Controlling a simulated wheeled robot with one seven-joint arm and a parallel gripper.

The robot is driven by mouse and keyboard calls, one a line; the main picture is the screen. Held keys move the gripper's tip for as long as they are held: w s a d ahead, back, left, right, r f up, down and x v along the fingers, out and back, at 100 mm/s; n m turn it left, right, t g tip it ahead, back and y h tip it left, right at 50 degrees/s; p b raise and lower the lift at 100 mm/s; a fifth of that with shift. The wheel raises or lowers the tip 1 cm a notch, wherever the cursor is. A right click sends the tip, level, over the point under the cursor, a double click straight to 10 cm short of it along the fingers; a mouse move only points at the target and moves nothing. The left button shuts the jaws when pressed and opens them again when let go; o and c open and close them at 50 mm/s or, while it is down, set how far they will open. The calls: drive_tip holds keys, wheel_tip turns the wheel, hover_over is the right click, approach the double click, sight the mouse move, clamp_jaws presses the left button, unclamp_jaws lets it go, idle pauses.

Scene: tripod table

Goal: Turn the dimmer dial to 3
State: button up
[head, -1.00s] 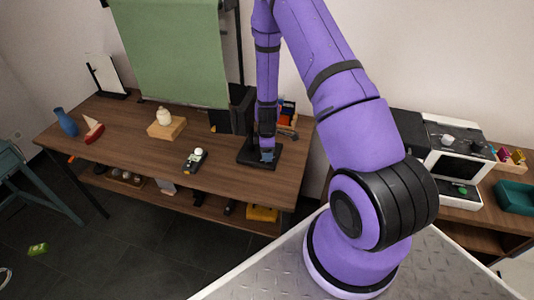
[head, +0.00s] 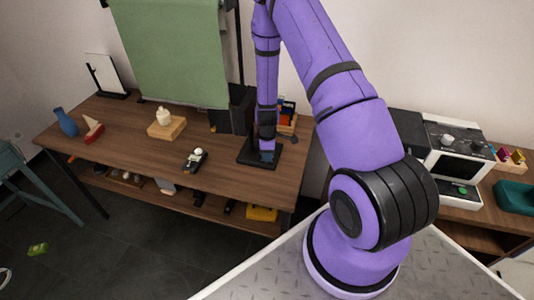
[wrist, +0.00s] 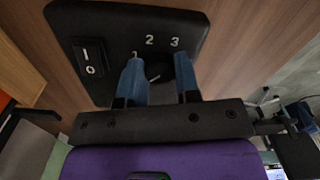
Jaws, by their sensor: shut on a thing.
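The dimmer panel (wrist: 185,28) is a black plate with rounded corners on the wooden table. It bears the numbers 2 and 3, and a partly hidden mark left of the 2. A dark round dial (wrist: 158,72) sits between the two blue fingers of my gripper (wrist: 159,64), which is shut on it. A small pale mark shows low on the dial, but I cannot tell its setting. The fingers cover part of the dial's surroundings. In the head view my gripper (head: 267,154) points down onto the black base (head: 247,157).
An I/O rocker switch (wrist: 90,58) is left of the dial. A black upright and a green sheet (head: 170,50) stand behind. A box of coloured items (head: 287,112) is close behind my gripper.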

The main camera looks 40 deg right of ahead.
drive_tip(key=m, duration=0.7)
drive_tip(key=shift+m, duration=0.3)
drive_tip(key=m, duration=0.4)
drive_tip(key=shift+m, duration=0.3)
drive_tip(key=m, duration=0.3)
drive_tip(key=shift+m, duration=0.3)
drive_tip(key=m, duration=1.3)
